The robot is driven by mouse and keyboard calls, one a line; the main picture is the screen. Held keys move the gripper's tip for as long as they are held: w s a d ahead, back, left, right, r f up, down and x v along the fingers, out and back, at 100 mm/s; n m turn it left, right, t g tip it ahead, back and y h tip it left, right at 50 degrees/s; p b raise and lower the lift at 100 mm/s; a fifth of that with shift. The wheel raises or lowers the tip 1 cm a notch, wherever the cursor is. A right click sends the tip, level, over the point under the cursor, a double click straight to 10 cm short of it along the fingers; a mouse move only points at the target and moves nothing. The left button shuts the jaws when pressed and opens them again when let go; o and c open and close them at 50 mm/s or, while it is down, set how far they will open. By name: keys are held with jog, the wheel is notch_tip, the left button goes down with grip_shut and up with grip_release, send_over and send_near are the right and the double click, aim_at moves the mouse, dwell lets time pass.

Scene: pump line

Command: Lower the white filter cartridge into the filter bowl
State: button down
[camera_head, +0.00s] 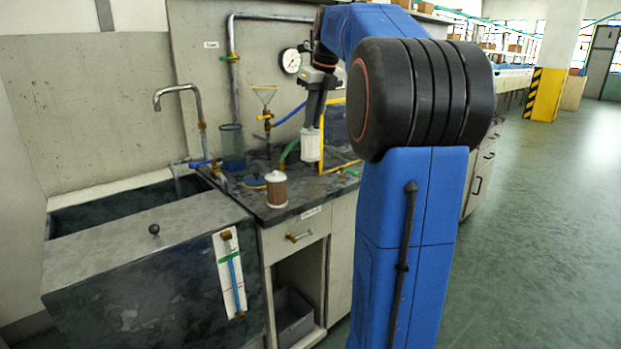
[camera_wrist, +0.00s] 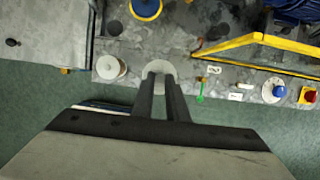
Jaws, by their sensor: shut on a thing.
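My gripper (camera_head: 313,117) is shut on the white filter cartridge (camera_head: 310,146), which hangs upright below the fingers near the front of the dark bench top. In the wrist view the white top of the cartridge (camera_wrist: 158,68) sits between the fingertips (camera_wrist: 162,82). The filter bowl (camera_head: 232,149), a clear bluish cylinder, stands at the back left beside the pipe, left of my gripper and apart from it.
A brown used cartridge (camera_head: 277,190) stands on the bench (camera_head: 300,206) near its front edge. The sink (camera_head: 120,200) is left.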

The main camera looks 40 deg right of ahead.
aim_at(313, 132)
jog(key=shift+r, duration=1.55)
